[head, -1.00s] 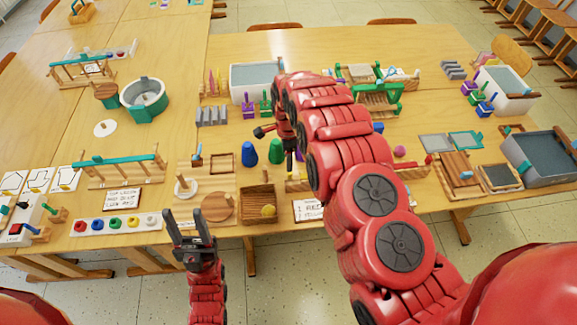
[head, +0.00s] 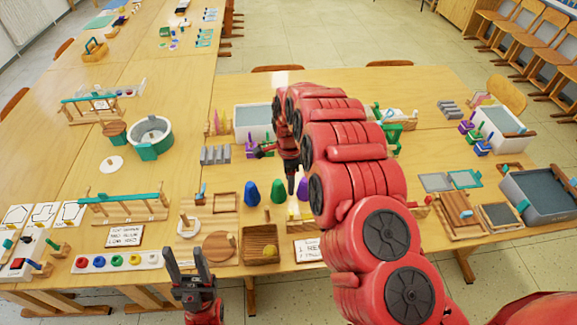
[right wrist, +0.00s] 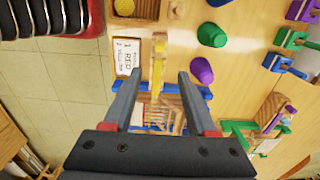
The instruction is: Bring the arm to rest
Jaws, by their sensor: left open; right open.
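My right arm (head: 350,155) reaches up and across the middle of the head view, over the table. Its gripper (head: 278,168) hangs above the table near the blue and green cones, partly hidden by my own arm. In the right wrist view the right gripper (right wrist: 160,76) has its two fingers wide apart with nothing held; a yellow piece (right wrist: 158,75) on a wooden stand lies beyond them. My left gripper (head: 185,255) is at the front edge of the table, fingers pointing up and apart, empty.
A blue cone (head: 251,192), green cone (head: 279,190) and wooden box (head: 260,245) lie near the right gripper. A text card (head: 125,236) and a strip of coloured discs (head: 118,261) lie left of the left gripper. A grey bin (head: 540,195) stands at right.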

